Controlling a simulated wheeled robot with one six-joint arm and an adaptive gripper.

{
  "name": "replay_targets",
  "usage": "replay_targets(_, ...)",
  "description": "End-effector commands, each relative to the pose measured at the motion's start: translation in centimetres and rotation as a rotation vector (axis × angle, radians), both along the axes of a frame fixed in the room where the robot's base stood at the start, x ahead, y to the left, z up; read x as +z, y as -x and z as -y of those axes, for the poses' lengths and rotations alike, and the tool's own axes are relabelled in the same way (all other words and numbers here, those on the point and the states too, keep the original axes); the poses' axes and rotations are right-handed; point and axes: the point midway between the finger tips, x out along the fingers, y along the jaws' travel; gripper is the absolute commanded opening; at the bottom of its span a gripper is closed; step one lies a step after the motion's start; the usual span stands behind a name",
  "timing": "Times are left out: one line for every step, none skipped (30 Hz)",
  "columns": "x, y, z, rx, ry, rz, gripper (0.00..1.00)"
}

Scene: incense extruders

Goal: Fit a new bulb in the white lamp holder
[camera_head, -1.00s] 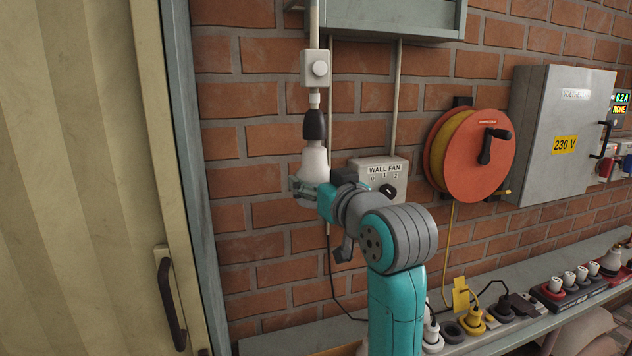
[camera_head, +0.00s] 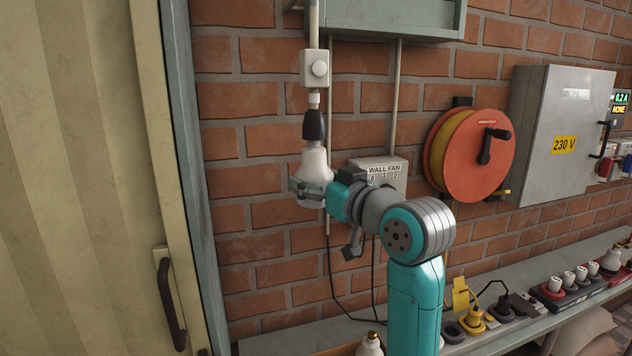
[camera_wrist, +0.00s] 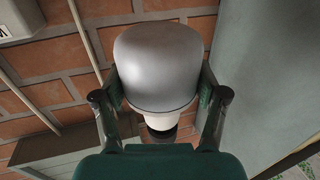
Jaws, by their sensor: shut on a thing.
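A white bulb (camera_head: 314,164) hangs upright, neck up, directly under a dark lamp holder (camera_head: 314,126) with a white collar. Its neck meets the holder's lower end; how far it is seated I cannot tell. My gripper (camera_head: 309,190) is shut around the bulb's wide lower part. In the wrist view, the bulb (camera_wrist: 155,68) lies between both fingers of my gripper (camera_wrist: 160,98), with its neck toward the dark holder (camera_wrist: 160,134). No holder that is white all over shows. Another white bulb (camera_head: 370,346) with a brass-coloured tip stands at the bottom edge, partly cut off.
A white switch box (camera_head: 316,68) is on the pipe above the holder. The WALL FAN box (camera_head: 380,171) is close behind my wrist. An orange cable reel (camera_head: 470,155) and grey cabinet (camera_head: 562,135) are to the right. A shelf (camera_head: 290,342) with plugs runs below.

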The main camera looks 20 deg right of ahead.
Motion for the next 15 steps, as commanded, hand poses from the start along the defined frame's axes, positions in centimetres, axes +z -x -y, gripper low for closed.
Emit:
replay_targets(0.0,-0.06,0.16,0.017,-0.001,0.0,0.35)
replay_targets(-0.01,-0.07,0.19,0.026,-0.001,0.0,0.35)
replay_targets(-0.01,-0.05,0.16,0.036,0.0,0.0,0.35)
replay_targets(-0.01,-0.04,0.15,0.04,0.0,0.0,0.35)
replay_targets(-0.01,-0.04,0.13,0.042,0.0,0.0,0.35)
replay_targets(-0.01,-0.04,0.09,0.042,0.0,0.0,0.79)
replay_targets(-0.01,-0.04,0.09,0.042,0.0,0.0,0.87)
replay_targets(-0.01,-0.03,0.08,0.042,0.0,0.0,0.94)
replay_targets(-0.01,-0.03,0.09,0.042,0.0,0.0,1.0)
replay_targets(-0.01,-0.03,0.09,0.042,0.0,0.0,1.0)
replay_targets(-0.01,-0.02,0.08,0.042,0.0,0.0,1.0)
replay_targets(-0.01,-0.02,0.08,0.042,0.0,0.0,1.0)
replay_targets(-0.01,-0.01,0.08,0.042,0.0,0.0,1.0)
replay_targets(-0.01,-0.01,0.08,0.042,0.0,0.0,1.0)
replay_targets(-0.01,-0.01,0.08,0.042,0.0,0.0,1.0)
